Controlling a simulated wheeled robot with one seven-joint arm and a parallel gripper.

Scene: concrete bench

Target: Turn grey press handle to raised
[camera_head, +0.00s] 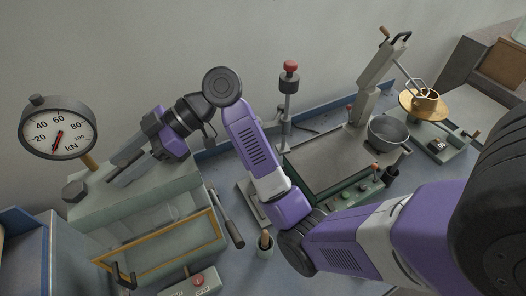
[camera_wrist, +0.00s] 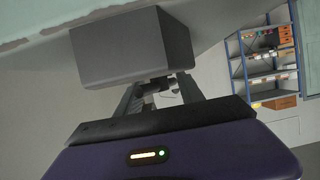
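The pale green press (camera_head: 150,210) stands at the left, with a round kN gauge (camera_head: 58,128) above it. A grey bar with a dark end (camera_head: 227,217) slants down at the press's right side; it looks like the press handle. My gripper (camera_head: 117,168) is over the top of the press, its fingers pointing left and down, apart from that bar. In the wrist view my gripper (camera_wrist: 158,92) has its two fingers spread. A dark grey block (camera_wrist: 130,48) is close ahead of them; whether they touch it, and which part it is, I cannot tell.
A dark faceted knob (camera_head: 74,190) sits at the press's left. A red-button box (camera_head: 198,282) is in front. A green-edged plate machine (camera_head: 330,155), a grey bowl (camera_head: 388,131) and a red-topped post (camera_head: 289,85) stand to the right. Shelves (camera_wrist: 268,65) are far off.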

